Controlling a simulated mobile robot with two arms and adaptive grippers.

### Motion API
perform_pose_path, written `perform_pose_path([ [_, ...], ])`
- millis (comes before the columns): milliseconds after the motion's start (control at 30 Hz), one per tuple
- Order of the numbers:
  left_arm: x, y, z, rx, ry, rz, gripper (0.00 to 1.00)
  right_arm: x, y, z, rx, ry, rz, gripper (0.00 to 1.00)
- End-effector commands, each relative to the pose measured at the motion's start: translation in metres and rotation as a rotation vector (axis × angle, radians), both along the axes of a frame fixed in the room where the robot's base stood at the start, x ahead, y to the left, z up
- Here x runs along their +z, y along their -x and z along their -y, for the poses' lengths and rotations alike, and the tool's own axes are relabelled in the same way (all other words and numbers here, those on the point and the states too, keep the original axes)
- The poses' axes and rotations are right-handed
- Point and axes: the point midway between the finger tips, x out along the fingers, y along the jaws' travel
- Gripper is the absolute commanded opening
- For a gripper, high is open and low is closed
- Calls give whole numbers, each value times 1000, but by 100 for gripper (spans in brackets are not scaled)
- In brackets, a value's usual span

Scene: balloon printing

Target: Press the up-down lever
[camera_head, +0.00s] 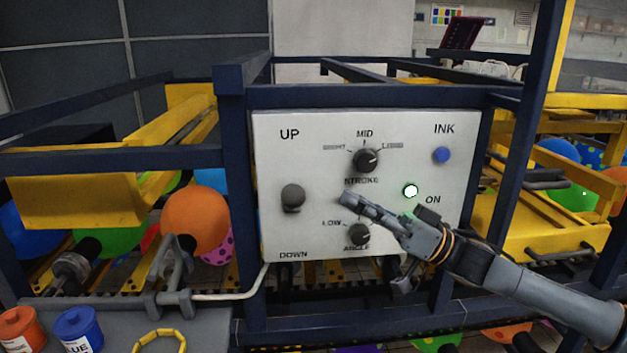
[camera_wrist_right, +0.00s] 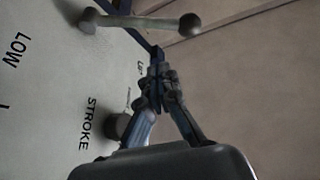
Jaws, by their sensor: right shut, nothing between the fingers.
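The up-down lever (camera_head: 292,196) is a dark ball-ended lever on the white control panel (camera_head: 320,130), between the words UP and DOWN. In the right wrist view the lever (camera_wrist_right: 145,22) stands out from the panel as a rod with a ball at its end. My right gripper (camera_head: 347,197) comes in from the right across the panel, its fingertips to the right of the lever and apart from it. In the wrist view its fingers (camera_wrist_right: 160,80) are shut and empty, with the lever beyond the tips. My left gripper is not in view.
The STROKE knob (camera_head: 367,160) is above my right fingers, and the ANGLE knob (camera_head: 358,234) is below them. A lit ON button (camera_head: 410,191) and a blue INK button (camera_head: 441,155) are to the right. A dark blue frame (camera_head: 233,180) borders the panel. Ink pots (camera_head: 78,325) stand lower left.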

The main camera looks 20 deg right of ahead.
Motion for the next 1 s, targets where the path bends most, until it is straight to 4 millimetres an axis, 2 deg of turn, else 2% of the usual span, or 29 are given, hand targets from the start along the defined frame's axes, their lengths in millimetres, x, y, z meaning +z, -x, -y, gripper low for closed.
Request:
perform_pose_path([
  [33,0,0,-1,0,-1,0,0,14,8,3,38,-2,15,0],
  [100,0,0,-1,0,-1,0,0,28,18,6,87,-12,27,0],
  [200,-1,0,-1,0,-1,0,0,40,27,9,131,-20,38,0],
  [667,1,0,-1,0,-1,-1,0,47,31,9,151,-25,42,0],
  [833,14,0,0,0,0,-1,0,59,25,-5,152,-28,45,0],
  [1000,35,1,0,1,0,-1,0,77,14,-33,153,-29,47,0],
])
